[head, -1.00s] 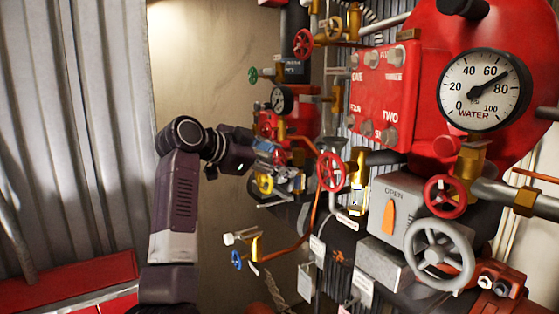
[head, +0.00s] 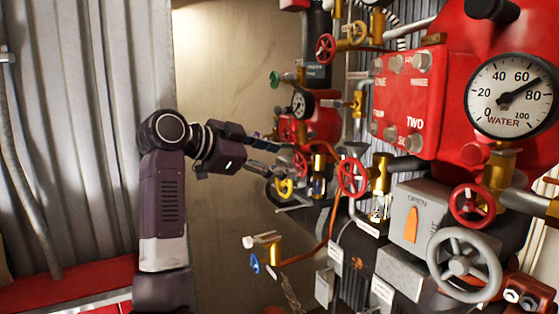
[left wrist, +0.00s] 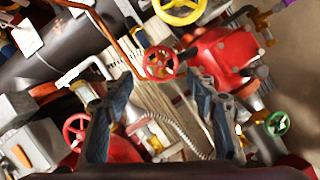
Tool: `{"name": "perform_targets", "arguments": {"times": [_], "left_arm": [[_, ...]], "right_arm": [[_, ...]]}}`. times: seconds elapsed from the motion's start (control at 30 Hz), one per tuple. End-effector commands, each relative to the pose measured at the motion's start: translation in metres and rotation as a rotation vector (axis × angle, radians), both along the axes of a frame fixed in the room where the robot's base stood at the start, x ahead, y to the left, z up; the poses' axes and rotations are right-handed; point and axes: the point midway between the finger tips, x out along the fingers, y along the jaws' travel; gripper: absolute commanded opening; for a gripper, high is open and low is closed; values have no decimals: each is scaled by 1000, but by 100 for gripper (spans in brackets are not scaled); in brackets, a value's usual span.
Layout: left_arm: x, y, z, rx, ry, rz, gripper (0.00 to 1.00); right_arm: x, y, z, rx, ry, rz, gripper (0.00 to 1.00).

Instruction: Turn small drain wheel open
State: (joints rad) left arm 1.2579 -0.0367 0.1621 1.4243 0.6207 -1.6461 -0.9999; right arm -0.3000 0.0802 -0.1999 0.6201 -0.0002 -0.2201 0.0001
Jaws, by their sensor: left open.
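My left gripper (head: 273,156) is open and empty beside the far end of the pipework. A small red wheel (head: 300,163) is just right of its fingers in the head view. In the left wrist view the open fingers (left wrist: 160,80) stand on both sides of a red wheel (left wrist: 160,63), which appears ahead between the tips; I see no contact. A yellow wheel (head: 283,187) is just below the fingers; it shows at the top of the left wrist view (left wrist: 180,8). A small blue wheel (head: 254,263) sits lower. No readable label marks the drain wheel. My right gripper is out of view.
A larger red wheel (head: 352,177), a grey wheel (head: 464,262) and a water gauge (head: 517,96) are to the right. A green wheel (head: 274,79) is above. Pipes crowd the gripper's right side; the bare wall (head: 225,230) behind it leaves room.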

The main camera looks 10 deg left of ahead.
Motion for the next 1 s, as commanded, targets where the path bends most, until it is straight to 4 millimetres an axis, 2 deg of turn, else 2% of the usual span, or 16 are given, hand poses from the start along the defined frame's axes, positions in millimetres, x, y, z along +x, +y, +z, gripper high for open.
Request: {"name": "perform_targets", "arguments": {"times": [0.17, 0.27, 0.67, 1.0], "left_arm": [[0, -1, -2, -49, 37, 26, 61], [0, -2, -4, -141, 102, 74, 61], [1, -6, -12, -685, 473, 318, 61], [-2, -8, -17, -1213, 816, 484, 61]], "right_arm": [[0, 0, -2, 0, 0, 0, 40], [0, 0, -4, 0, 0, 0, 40], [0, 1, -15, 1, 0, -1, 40], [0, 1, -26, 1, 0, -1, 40]]}}
